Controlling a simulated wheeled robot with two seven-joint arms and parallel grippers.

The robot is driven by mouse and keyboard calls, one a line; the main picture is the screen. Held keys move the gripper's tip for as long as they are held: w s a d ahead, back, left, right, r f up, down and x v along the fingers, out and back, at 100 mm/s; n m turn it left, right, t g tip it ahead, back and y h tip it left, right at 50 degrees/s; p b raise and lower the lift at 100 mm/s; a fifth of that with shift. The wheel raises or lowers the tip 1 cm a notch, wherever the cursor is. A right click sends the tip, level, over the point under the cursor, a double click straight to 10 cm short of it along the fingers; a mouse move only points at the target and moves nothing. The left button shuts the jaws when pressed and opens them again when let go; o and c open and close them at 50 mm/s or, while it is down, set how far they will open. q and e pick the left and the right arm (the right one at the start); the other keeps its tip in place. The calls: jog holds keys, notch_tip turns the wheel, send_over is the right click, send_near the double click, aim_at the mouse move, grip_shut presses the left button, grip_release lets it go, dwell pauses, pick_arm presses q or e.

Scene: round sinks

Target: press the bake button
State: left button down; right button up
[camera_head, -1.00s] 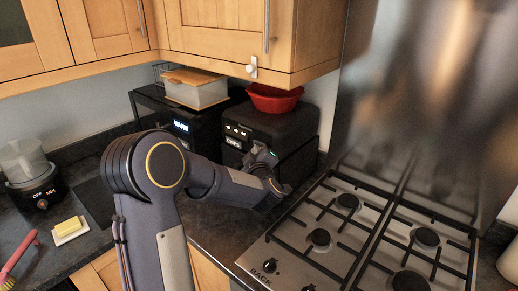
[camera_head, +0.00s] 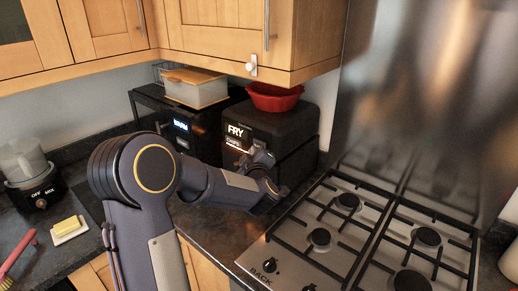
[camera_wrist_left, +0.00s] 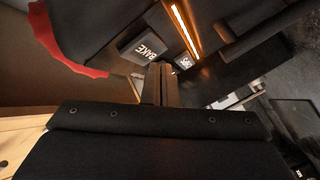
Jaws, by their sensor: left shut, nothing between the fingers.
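The bake button (camera_wrist_left: 148,47) is a grey square key marked BAKE on the black air fryer (camera_head: 285,128), seen close up in the left wrist view. A second key (camera_wrist_left: 185,62) sits to its right, partly hidden by my finger. My left gripper (camera_wrist_left: 159,84) is shut and empty, its fingertips just below and between the two keys; I cannot tell whether they touch the panel. In the head view my left gripper (camera_head: 262,158) is at the fryer's front, below the lit FRY lettering (camera_head: 236,130). The bake button cannot be made out there. My right gripper is out of view.
A red bowl (camera_head: 274,97) rests on the fryer. A black oven (camera_head: 178,126) with a lidded box (camera_head: 196,90) on it stands to the left. The gas hob (camera_head: 365,235) is at the right. Wall cabinets (camera_head: 225,30) hang above.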

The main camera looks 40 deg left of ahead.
pick_arm(q)
jog(key=s, duration=0.1)
jog(key=s+b, duration=0.1)
jog(key=s, duration=0.3)
jog(key=shift+a+b, duration=0.25)
jog(key=shift+b, duration=0.1)
dwell(0.8)
